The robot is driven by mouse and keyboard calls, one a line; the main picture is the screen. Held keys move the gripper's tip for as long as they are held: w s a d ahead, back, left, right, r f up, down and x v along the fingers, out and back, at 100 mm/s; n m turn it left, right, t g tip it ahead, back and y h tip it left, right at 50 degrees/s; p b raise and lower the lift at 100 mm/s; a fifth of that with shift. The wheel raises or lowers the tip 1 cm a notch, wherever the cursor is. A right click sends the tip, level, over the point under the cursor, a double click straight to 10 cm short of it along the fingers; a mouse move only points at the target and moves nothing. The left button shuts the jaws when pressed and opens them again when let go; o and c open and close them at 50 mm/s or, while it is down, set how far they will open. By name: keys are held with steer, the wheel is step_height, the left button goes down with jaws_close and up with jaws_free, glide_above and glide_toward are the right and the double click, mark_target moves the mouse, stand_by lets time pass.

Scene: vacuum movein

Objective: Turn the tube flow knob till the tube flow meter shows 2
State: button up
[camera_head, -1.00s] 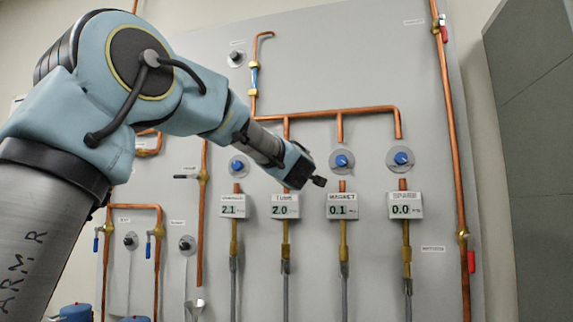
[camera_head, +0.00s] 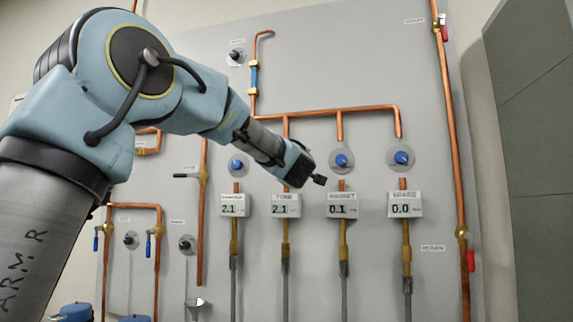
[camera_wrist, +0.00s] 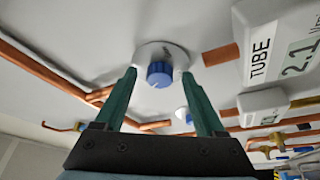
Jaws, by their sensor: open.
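The tube flow meter (camera_head: 286,205) is a white box on the panel and reads 2.1. It also shows in the wrist view (camera_wrist: 283,50), labelled TUBE, with the same reading. The tube flow knob (camera_wrist: 160,74) is blue on a round pale plate, seen in the wrist view between my fingers. My gripper (camera_wrist: 160,80) is open, with a green finger on each side of the knob and a visible gap to each. Whether the fingertips reach past the knob's front is hard to tell. In the head view my gripper (camera_head: 319,180) hides this knob.
Blue knobs sit above the neighbouring meters: one at left (camera_head: 236,164), the magnet knob (camera_head: 342,160) and the spare knob (camera_head: 401,158). The magnet meter (camera_head: 342,205) reads 0.1 and the spare meter (camera_head: 405,204) reads 0.0. A copper pipe (camera_head: 320,112) runs above them.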

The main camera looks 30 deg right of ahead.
steer(key=b+v, duration=0.4)
steer(key=v, duration=0.6)
steer(key=shift+s+a, duration=0.15)
steer(key=shift+s, duration=0.2)
steer(key=shift+f, duration=0.1)
steer(key=w+a+f+m+g, duration=0.2)
steer(key=w+a+f+m, duration=0.15)
steer(key=f, duration=0.45)
steer(key=w+a+f+m+g, duration=0.2)
steer(key=w+a+f, duration=0.15)
steer(key=f, duration=0.45)
steer(key=a+f+m+g+y, duration=0.1)
steer(key=a+f+g, duration=0.1)
steer(key=a+f, duration=0.45)
steer(key=a+f+m+g+y, duration=0.15)
steer(key=a+f, duration=0.25)
steer(key=f, duration=0.5)
steer(key=s+a+f+g+y, duration=0.2)
steer(key=s+a+f+g, duration=0.2)
steer(key=s+a+f, duration=0.4)
steer(key=s+a+f+g+y, duration=0.3)
steer(key=s+a+f+g, duration=0.2)
steer(key=s+a+f, duration=0.3)
steer(key=a+f, duration=0.3)
steer(key=a, duration=0.4)
steer(key=shift+s+a+f, duration=0.25)
steer(key=shift+s+f, duration=0.05)
steer(key=shift+g+y, duration=0.25)
stand_by(0.5)
